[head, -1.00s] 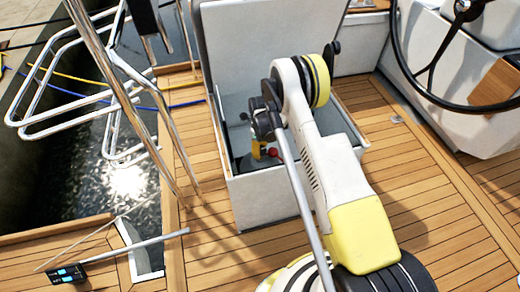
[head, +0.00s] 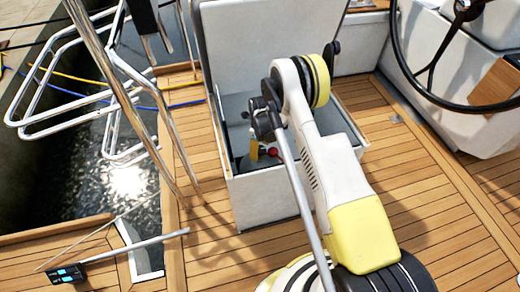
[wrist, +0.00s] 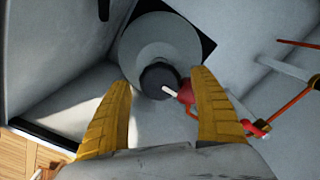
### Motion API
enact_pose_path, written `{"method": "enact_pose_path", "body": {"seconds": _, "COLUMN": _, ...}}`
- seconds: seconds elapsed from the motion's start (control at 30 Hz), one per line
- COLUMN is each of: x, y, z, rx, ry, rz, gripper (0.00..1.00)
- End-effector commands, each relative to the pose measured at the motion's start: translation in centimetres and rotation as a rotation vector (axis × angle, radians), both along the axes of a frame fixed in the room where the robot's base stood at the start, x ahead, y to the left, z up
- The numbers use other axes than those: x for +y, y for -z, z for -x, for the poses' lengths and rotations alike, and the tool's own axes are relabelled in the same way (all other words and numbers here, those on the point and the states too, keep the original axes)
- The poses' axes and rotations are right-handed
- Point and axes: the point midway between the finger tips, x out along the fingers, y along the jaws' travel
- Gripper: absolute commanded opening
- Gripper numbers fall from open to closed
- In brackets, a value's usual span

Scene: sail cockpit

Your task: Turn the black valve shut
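A dark round knob (wrist: 160,79), which looks like the black valve, sits at the lower front of a grey round body (wrist: 160,42) in the wrist view. A red part with a white tip (wrist: 178,92) lies at its right, seeming to overlap its edge. My gripper (wrist: 158,92) is open, its two yellow fingers apart on either side of the knob in the picture. I cannot tell how far the tips are from it. In the head view my gripper's yellow finger (head: 254,150) shows inside the open locker; the valve is not distinguishable there.
The grey locker (head: 275,200) has its lid (head: 240,45) raised behind my arm. A red ball (head: 273,152) shows inside it. Orange-red rods (wrist: 299,44) and another red handle (wrist: 256,129) are at right in the wrist view. A steering wheel (head: 430,72) stands right; steel rails (head: 130,100) stand left.

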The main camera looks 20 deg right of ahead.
Motion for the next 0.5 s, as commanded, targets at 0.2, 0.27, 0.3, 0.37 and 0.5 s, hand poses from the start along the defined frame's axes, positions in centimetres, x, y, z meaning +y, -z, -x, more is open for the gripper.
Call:
{"method": "enact_pose_path", "body": {"seconds": 0.2, "x": 0.0, "y": -0.1, "z": -0.1, "rx": -0.001, "ry": -0.001, "rz": 0.0, "gripper": 0.73}}
{"method": "enact_pose_path", "body": {"seconds": 0.27, "x": 0.0, "y": -0.5, "z": -0.1, "rx": -0.001, "ry": -0.001, "rz": 0.0, "gripper": 0.73}}
{"method": "enact_pose_path", "body": {"seconds": 0.3, "x": 0.0, "y": -0.9, "z": -0.1, "rx": -0.001, "ry": -0.001, "rz": 0.0, "gripper": 0.73}}
{"method": "enact_pose_path", "body": {"seconds": 0.37, "x": 0.0, "y": -1.7, "z": -0.1, "rx": -0.001, "ry": -0.001, "rz": 0.0, "gripper": 0.73}}
{"method": "enact_pose_path", "body": {"seconds": 0.5, "x": 0.0, "y": -4.8, "z": 0.0, "rx": -0.001, "ry": -0.001, "rz": 0.0, "gripper": 0.73}}
